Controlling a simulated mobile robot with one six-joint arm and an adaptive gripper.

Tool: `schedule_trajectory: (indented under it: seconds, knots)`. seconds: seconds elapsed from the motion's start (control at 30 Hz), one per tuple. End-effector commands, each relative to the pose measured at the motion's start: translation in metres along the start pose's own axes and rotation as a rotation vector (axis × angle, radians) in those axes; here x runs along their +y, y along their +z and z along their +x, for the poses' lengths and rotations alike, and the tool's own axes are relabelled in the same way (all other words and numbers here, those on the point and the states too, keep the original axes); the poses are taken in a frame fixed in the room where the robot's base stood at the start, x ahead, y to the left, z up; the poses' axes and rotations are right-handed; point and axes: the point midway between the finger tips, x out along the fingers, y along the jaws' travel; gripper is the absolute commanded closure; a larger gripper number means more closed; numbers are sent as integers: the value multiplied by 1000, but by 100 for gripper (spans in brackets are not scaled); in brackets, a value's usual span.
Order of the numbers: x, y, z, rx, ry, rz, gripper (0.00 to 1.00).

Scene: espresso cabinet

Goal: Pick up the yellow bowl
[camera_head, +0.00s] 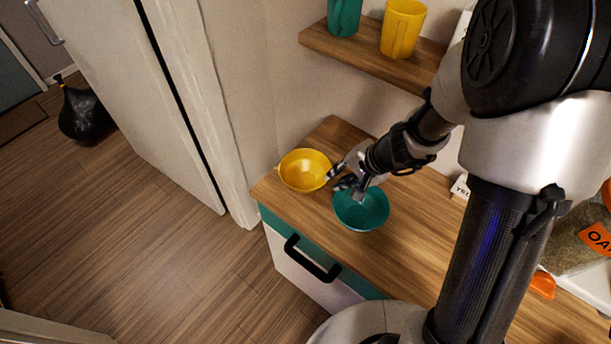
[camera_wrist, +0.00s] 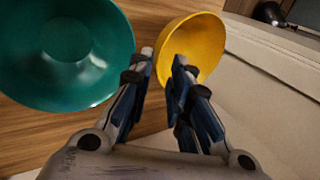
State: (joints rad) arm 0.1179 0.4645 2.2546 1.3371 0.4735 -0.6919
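The yellow bowl (camera_head: 304,170) sits upright at the left end of the wooden countertop in the head view. It also shows in the wrist view (camera_wrist: 205,42), beyond my fingertips. My gripper (camera_head: 340,181) is just right of the yellow bowl, above the teal bowl's far edge. In the wrist view my gripper (camera_wrist: 160,62) is open, with a gap between its fingers. The yellow bowl's near rim appears at or between the fingertips; I cannot tell whether they touch. The fingers hide part of the yellow bowl.
A teal bowl (camera_head: 362,210) stands close to the yellow bowl, under my gripper; it also shows in the wrist view (camera_wrist: 62,50). A wooden shelf (camera_head: 365,60) with a teal cup (camera_head: 344,16) and a yellow cup (camera_head: 402,28) hangs above. A wall rises behind the counter.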

Motion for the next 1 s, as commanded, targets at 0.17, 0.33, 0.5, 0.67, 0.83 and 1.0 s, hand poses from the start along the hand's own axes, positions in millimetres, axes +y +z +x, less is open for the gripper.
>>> schedule_trajectory:
  seconds: [0.17,0.33,0.5,0.67,0.83,1.0]
  knots:
    - [1,0,32,-2,0,-2,82]
    - [0,0,42,-1,0,-2,82]
    - [2,-3,63,-2,1,-1,82]
    - [3,-5,86,-2,1,-2,82]
    - [1,-6,92,1,-1,-1,82]
    - [1,-6,92,1,-1,-1,82]
